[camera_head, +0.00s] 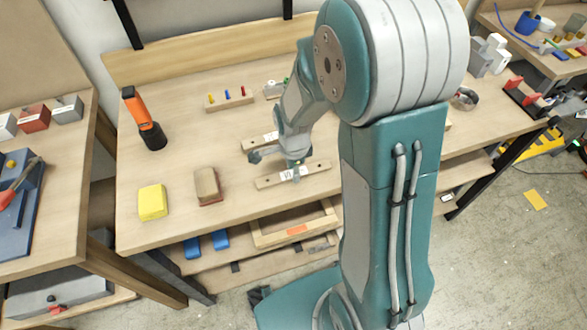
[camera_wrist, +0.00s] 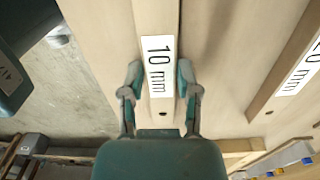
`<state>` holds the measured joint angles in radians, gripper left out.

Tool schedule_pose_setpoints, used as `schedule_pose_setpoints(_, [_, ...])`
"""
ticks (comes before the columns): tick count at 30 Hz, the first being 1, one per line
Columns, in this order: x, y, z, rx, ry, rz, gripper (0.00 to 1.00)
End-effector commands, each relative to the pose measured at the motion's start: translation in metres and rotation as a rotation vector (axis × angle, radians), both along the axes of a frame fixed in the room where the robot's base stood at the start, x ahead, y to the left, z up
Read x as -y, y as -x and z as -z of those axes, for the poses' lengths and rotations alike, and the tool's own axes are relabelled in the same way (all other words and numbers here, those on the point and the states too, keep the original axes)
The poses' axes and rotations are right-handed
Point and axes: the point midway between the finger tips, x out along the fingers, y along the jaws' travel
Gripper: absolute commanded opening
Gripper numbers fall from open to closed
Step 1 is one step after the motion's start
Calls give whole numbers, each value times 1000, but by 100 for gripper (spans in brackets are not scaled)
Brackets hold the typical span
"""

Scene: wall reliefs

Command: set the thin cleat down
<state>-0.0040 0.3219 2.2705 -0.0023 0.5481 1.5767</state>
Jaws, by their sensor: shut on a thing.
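The thin cleat, a pale wooden strip with a white "10 mm" label, shows in the wrist view (camera_wrist: 158,22) between my two fingers. In the head view the thin cleat (camera_head: 318,168) lies level near the middle of the table (camera_head: 240,217). My gripper (camera_wrist: 159,78) is shut on it across its width; in the head view my gripper (camera_head: 294,168) comes down on it from above. A darker band runs along its right side in the wrist view. I cannot tell whether it touches the tabletop.
A brown block (camera_head: 207,184), a yellow sponge-like block (camera_head: 152,202) and an orange-black tool (camera_head: 146,122) stand left. A peg strip (camera_head: 229,101) is farther back.

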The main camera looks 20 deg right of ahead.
Motion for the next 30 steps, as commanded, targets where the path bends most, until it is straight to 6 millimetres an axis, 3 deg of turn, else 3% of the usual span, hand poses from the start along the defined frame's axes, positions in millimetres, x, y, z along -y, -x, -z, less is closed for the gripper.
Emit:
schedule_pose_setpoints(3, [1,0,2,-1,-1,0,0])
schedule_pose_setpoints(4, [1,0,1,0,-1,0,55])
schedule_pose_setpoints(6, [1,0,1,0,-1,0,76])
schedule_pose_setpoints(20, [0,-1,-5,3,0,0,76])
schedule_pose_setpoints(30, [0,-1,-71,6,0,0,76])
